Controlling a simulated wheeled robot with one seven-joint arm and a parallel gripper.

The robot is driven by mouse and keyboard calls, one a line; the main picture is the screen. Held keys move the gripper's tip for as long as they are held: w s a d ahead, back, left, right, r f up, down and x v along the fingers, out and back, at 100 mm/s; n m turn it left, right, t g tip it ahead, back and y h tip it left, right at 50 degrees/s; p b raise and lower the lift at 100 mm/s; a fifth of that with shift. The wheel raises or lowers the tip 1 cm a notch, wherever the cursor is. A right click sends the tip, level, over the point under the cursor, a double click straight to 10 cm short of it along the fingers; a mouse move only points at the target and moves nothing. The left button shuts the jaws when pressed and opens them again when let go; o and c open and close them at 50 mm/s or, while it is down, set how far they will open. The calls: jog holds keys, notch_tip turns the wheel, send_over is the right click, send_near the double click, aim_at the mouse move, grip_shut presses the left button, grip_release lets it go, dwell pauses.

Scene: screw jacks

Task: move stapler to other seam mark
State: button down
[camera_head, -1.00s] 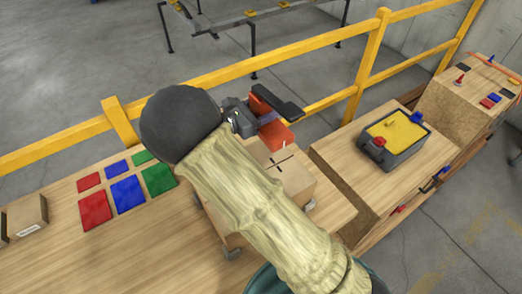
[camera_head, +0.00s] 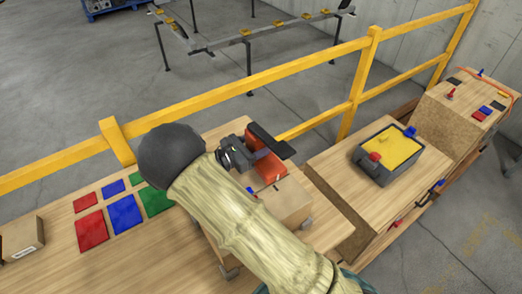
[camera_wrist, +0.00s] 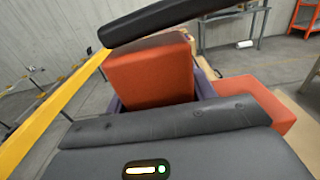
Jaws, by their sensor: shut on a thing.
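The stapler (camera_head: 264,157) is orange with a black top arm, and stands over a cardboard box in the head view. In the wrist view its orange body (camera_wrist: 150,75) and black arm fill the space just past my gripper. My gripper (camera_head: 240,152) is shut on the stapler's orange body; its fingertips are largely hidden behind the stapler and my wrist. The box (camera_head: 285,203) sits on the wooden bench with a dark mark (camera_head: 277,183) on its top. My arm covers the box's near left part, so any other mark there is hidden. I cannot tell whether the stapler touches the box.
Red, blue and green mats (camera_head: 125,212) lie on the bench at left, beside a small carton (camera_head: 22,240). A yellow rail (camera_head: 290,68) runs behind the bench. A grey tub with yellow contents (camera_head: 390,150) stands on a wooden block at right.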

jog(key=shift+s+r, duration=0.1)
jog(key=shift+s, duration=0.05)
jog(key=shift+d+f+p, duration=0.1)
jog(key=shift+f+p, duration=0.4)
jog(key=shift+f, duration=1.6)
jog(key=shift+f, duration=0.1)
jog(key=c, duration=0.5)
grip_release()
jog(key=b+v, duration=0.3)
jog(key=v, duration=0.9)
jog(key=shift+b, duration=0.3)
